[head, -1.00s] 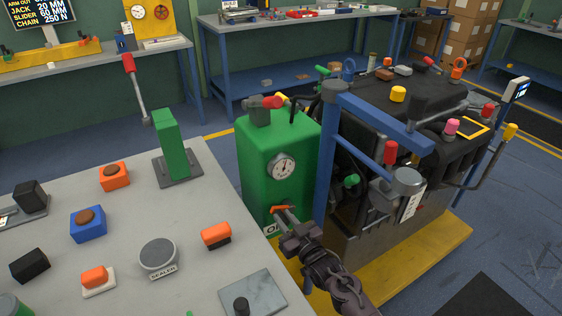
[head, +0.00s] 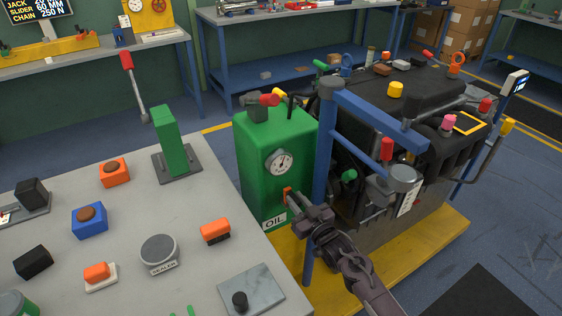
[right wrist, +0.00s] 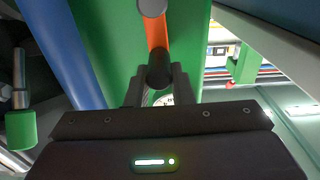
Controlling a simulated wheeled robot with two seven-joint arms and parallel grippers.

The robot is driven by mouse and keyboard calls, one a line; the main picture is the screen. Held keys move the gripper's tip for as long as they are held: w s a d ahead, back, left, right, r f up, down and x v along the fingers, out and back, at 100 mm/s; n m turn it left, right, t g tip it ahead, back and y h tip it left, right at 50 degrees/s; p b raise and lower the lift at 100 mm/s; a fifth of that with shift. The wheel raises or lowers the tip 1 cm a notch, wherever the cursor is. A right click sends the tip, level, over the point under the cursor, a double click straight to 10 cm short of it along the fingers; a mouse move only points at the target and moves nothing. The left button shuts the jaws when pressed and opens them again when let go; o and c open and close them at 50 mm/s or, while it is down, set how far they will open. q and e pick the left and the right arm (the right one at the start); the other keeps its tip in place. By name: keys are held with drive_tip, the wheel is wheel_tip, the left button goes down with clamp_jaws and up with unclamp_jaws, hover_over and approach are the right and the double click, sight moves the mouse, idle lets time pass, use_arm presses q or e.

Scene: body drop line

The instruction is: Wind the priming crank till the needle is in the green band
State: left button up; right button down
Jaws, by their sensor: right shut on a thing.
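The green oil tank (head: 253,150) stands between the grey bench and the engine, with an OIL label low on its front. A round white gauge (head: 279,161) is on its front. Its dark needle shows, but the green band is too small to make out. The orange crank arm (right wrist: 158,33) sits below the gauge and also shows in the head view (head: 287,191). My right gripper (head: 291,202) is shut on the crank's dark grip (right wrist: 160,70), which sits between its fingers in the right wrist view. My left gripper is not in view.
A blue post (head: 322,150) stands close to the right of the tank and my right gripper. The engine (head: 400,120) stands behind it on a yellow base (head: 440,238).

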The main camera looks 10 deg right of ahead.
drive_tip(key=shift+s+d+f, duration=0.1)
drive_tip(key=shift+s+f, duration=0.05)
drive_tip(key=shift+f, duration=0.35)
drive_tip(key=shift+s+d+f, duration=0.1)
drive_tip(key=shift+f, duration=0.35)
drive_tip(key=shift+w+d, duration=0.1)
drive_tip(key=shift+d, duration=0.15)
drive_tip(key=c, duration=1.6)
unclamp_jaws()
drive_tip(key=shift+f, duration=0.1)
drive_tip(key=shift+o, duration=1.4)
drive_tip(key=shift+w+d, duration=0.1)
drive_tip(key=shift+w, duration=0.2)
drive_tip(key=shift+r, duration=0.25)
